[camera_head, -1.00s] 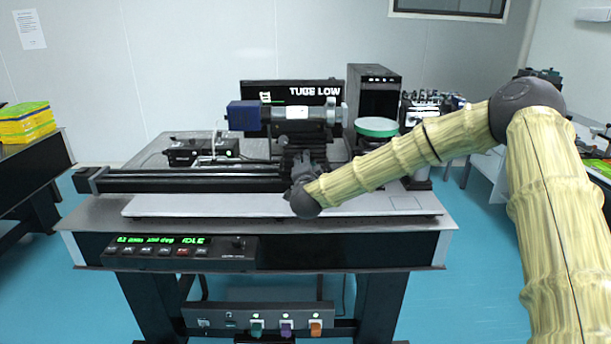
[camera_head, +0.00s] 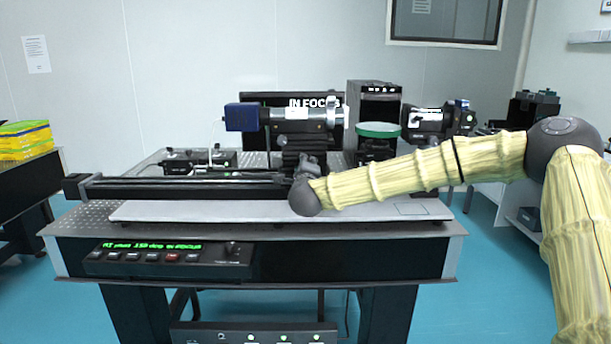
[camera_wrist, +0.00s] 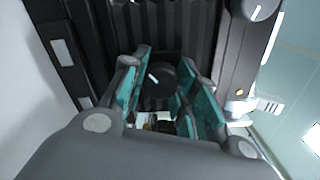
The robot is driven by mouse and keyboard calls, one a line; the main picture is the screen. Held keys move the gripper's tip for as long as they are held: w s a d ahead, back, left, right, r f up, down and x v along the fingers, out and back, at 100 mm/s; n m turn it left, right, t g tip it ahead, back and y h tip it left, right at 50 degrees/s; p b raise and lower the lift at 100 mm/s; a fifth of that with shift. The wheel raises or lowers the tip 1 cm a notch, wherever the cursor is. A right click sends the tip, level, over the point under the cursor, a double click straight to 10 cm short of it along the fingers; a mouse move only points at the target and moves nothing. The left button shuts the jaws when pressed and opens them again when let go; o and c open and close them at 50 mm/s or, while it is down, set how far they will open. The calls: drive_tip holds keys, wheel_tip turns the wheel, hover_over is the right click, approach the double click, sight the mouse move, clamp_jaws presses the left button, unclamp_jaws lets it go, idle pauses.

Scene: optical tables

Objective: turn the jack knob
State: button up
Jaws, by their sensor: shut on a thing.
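The jack knob (camera_wrist: 163,77) is a round black knob with a white mark, seen in the wrist view between two teal-padded fingers. My gripper (camera_wrist: 160,88) is shut on it. In the head view my gripper (camera_head: 308,166) is at the jack below the tube (camera_head: 298,114), and the knob is hidden there behind my wrist. The screen (camera_head: 262,98) behind the tube reads "IN FOCUS", partly covered by the tube.
A long black rail (camera_head: 185,188) runs left of my gripper on the optical table (camera_head: 85,222). A green-topped round stand (camera_head: 378,130) and a black camera-like device (camera_head: 425,122) stand to the right, behind my forearm. The pale front plate (camera_head: 200,211) is bare.

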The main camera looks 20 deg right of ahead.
drive_tip(key=shift+f+m+b, duration=0.15)
drive_tip(key=shift+m+b, duration=0.2)
drive_tip(key=shift+m, duration=0.15)
drive_tip(key=o, duration=1)
drive_tip(key=shift+d, duration=0.1)
drive_tip(key=shift+r, duration=0.2)
